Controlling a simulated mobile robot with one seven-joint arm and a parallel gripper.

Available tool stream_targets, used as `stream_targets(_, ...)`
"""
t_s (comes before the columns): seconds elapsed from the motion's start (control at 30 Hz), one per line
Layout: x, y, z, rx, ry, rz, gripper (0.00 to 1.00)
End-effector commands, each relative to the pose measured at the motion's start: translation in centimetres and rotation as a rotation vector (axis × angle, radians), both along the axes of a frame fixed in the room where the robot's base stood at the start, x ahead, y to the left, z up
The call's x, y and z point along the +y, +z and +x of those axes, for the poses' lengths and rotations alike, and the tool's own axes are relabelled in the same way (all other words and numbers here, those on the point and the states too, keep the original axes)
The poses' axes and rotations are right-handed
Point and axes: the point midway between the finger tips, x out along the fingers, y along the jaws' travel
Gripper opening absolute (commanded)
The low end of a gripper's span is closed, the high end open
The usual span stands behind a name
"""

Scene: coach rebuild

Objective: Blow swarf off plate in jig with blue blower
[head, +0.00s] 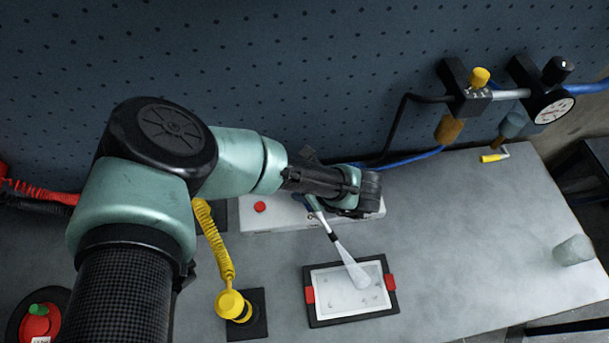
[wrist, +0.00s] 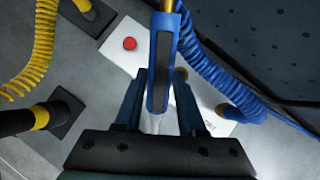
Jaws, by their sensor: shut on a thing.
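The blue blower (wrist: 160,65) stands between the fingers of my gripper (wrist: 160,100) in the wrist view, and the gripper is shut on it. In the head view a blue part of the blower (head: 310,202) shows beside my wrist, and its fingers are mostly hidden. Its nozzle points down toward the jig (head: 315,318), a black frame with red clamps at both sides. A pale cone (head: 345,258), which looks like an air jet, widens from the nozzle onto the plate. The light plate (head: 335,302) lies flat in the jig with several greyish patches on it, probably swarf.
A yellow tool (head: 231,304) with a coiled hose stands on a black base left of the jig. A white box with a red button (head: 260,207) lies behind. Air regulators (head: 470,100) hang at the back right. A grey cup (head: 573,250) stands right; the bench between is clear.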

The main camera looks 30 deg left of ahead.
Motion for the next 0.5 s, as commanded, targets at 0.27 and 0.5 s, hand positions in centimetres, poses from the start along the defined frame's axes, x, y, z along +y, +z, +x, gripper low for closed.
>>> stream_targets(0.27, -0.6, -0.5, -0.7, -0.001, 0.0, 0.003, 0.0)
stream_targets(0.5, -1.1, -1.1, -1.3, -0.001, 0.001, 0.003, 0.0)
